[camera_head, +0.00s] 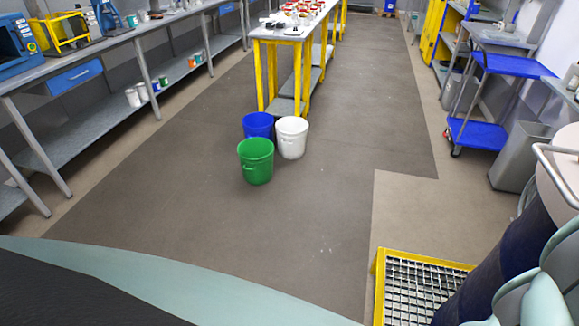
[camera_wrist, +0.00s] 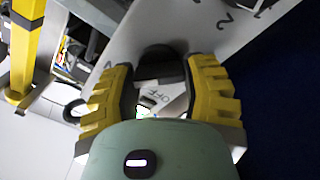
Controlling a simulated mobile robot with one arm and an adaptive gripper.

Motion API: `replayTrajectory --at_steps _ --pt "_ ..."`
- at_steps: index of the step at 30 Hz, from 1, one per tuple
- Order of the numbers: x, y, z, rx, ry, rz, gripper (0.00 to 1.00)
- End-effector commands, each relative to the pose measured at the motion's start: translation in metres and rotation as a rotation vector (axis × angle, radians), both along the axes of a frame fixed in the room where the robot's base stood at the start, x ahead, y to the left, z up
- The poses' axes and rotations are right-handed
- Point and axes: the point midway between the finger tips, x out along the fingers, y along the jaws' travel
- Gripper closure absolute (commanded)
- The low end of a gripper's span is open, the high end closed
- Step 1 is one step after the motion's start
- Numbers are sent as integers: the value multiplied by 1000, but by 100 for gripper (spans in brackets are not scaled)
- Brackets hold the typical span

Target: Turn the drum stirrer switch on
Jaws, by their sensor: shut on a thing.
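In the wrist view, my gripper (camera_wrist: 161,72) has its two ribbed yellow fingers on either side of a dark rounded switch knob (camera_wrist: 160,60). The fingers are shut on the knob. The knob sits on a pale grey panel (camera_wrist: 205,38). The word OFF shows on the panel between the fingers, and numeral marks show further out. The knob's exact setting is hard to read. In the head view, a dark blue drum (camera_head: 508,246) stands at the lower right, partly covered by my pale green arm. The gripper and switch do not show there.
A yellow-framed grating (camera_head: 420,284) lies by the drum. Green (camera_head: 256,162), blue (camera_head: 258,125) and white buckets (camera_head: 292,138) stand on the floor by a yellow-legged table. A blue cart (camera_head: 490,132) and a grey bin (camera_head: 520,157) are at right. The central floor is clear.

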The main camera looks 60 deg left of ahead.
Motion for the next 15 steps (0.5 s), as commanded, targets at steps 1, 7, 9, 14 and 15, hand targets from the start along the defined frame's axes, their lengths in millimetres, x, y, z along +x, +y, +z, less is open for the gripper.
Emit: replayTrajectory --at_steps 1,7,9,14,15 --pt "0 0 -1 5 0 -1 88" --pt "0 0 -1 4 1 -1 38" --pt "0 0 -1 3 1 -2 31" --pt "0 0 -1 2 1 -1 20" --pt "0 0 -1 2 1 -1 20"
